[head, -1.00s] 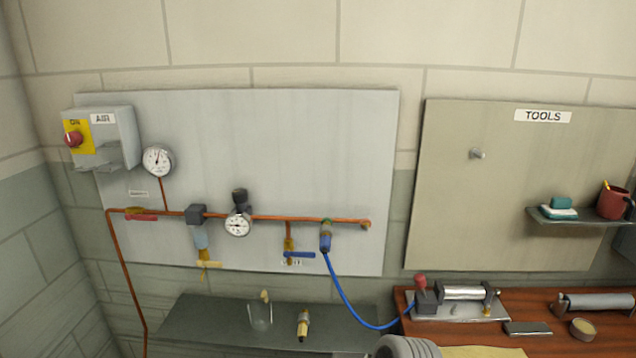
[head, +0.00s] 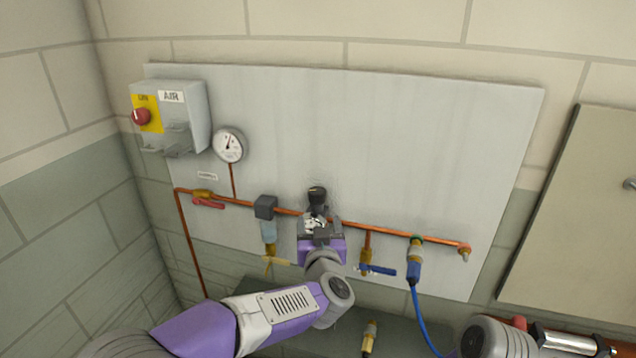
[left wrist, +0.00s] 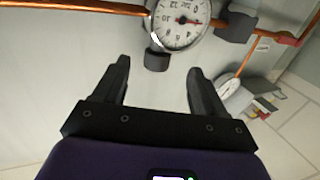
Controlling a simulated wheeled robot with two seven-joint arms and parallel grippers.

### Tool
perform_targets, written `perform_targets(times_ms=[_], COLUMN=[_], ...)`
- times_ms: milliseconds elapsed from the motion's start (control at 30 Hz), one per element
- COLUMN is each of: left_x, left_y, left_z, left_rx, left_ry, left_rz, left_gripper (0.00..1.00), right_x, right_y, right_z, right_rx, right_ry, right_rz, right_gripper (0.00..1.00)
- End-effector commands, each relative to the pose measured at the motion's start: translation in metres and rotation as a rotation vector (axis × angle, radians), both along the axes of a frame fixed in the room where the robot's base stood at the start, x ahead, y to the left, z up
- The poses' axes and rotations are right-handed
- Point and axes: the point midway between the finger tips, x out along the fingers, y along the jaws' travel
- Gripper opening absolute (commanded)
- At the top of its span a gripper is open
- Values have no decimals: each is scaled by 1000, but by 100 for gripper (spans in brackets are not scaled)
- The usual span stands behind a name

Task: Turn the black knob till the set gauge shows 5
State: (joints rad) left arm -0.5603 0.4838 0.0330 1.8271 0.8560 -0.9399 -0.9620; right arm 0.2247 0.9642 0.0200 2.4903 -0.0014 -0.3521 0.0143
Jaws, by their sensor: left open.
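The black knob (head: 317,195) stands on top of the regulator on the copper pipe. The set gauge (head: 314,222), a small white dial below it, is partly covered by my left gripper (head: 320,230). In the left wrist view the picture is turned over: the gauge (left wrist: 181,22) shows at the top, with a red mark or needle, its reading too small to tell. The knob (left wrist: 156,60) appears between the tips of my open left gripper (left wrist: 158,68); I see no contact. My right gripper is not in view.
A larger gauge (head: 228,145) and the AIR box (head: 185,115) with a red knob are at left. A dark filter block (head: 265,207) stands close left of the regulator. A blue-handled valve (head: 377,270) and blue hose (head: 425,320) are at right. The upper panel is clear.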

Motion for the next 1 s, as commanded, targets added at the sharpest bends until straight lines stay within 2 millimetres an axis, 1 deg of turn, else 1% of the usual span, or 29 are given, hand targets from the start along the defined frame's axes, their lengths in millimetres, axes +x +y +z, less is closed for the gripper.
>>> perform_targets(times_ms=[33, 100, 133, 267, 500, 600, 800, 1000], left_x=[-3, -4, -3, 11, 47, 58, 68, 69], left_y=[-3, -3, -3, -1, 1, 2, 3, 3], left_z=[17, 28, 30, 31, 30, 30, 30, 30], left_rx=[-5, -7, -7, -7, -6, -7, -6, -5], left_ry=[-21, -36, -39, -40, -39, -39, -39, -39], left_rz=[9, 19, 22, 27, 24, 24, 22, 22], left_gripper=[71, 71, 71, 71, 71, 71, 71, 71], right_x=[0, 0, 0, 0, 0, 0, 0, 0], right_y=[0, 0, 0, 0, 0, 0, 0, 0], right_z=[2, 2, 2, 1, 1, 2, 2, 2], right_rx=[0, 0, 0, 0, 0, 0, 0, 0], right_ry=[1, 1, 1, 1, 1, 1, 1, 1], right_rz=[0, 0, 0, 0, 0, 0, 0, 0], right_gripper=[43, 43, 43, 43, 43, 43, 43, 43])
